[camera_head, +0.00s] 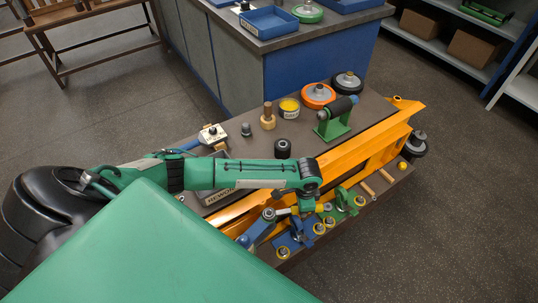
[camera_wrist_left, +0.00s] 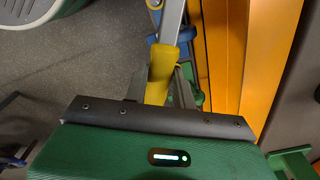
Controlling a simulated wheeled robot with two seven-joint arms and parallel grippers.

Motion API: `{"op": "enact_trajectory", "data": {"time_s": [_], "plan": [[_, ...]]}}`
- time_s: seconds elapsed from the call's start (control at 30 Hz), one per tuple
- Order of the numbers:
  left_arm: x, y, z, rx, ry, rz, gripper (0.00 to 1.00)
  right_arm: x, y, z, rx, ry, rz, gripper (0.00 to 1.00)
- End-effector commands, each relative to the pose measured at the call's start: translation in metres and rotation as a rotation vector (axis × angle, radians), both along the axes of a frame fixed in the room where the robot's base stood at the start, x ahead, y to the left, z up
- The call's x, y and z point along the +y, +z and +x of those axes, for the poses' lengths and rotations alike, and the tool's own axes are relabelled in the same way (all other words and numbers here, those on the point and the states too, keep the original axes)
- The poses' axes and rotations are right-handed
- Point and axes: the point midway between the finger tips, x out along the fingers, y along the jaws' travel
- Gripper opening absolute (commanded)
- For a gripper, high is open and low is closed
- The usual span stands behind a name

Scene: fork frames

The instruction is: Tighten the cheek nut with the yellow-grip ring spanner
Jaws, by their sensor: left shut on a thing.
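My left gripper (camera_head: 307,206) is over the near side of the orange fork frame (camera_head: 352,157). It is shut on the yellow grip of the ring spanner (camera_head: 284,211). In the left wrist view the yellow grip (camera_wrist_left: 161,74) sits between the fingers (camera_wrist_left: 158,86), and its grey shank (camera_wrist_left: 171,20) runs out of the top edge. In the head view the spanner points left, towards a blue link beside the frame. The ring end is small there, and I cannot tell whether it is around a nut. I cannot make out the cheek nut. My right gripper is not in view.
Blue brackets (camera_head: 290,244) and a green bracket (camera_head: 345,200) with yellow-rimmed rollers stand along the near table edge.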

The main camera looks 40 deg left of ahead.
Motion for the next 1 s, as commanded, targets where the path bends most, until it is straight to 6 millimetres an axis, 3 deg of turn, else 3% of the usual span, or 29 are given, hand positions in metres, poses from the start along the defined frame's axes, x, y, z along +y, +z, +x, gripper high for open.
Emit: {"op": "enact_trajectory", "data": {"time_s": [1.0], "plan": [[0.002, 0.0, 0.004, -0.001, 0.031, -0.001, 0.0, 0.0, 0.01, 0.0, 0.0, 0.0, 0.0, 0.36]]}}
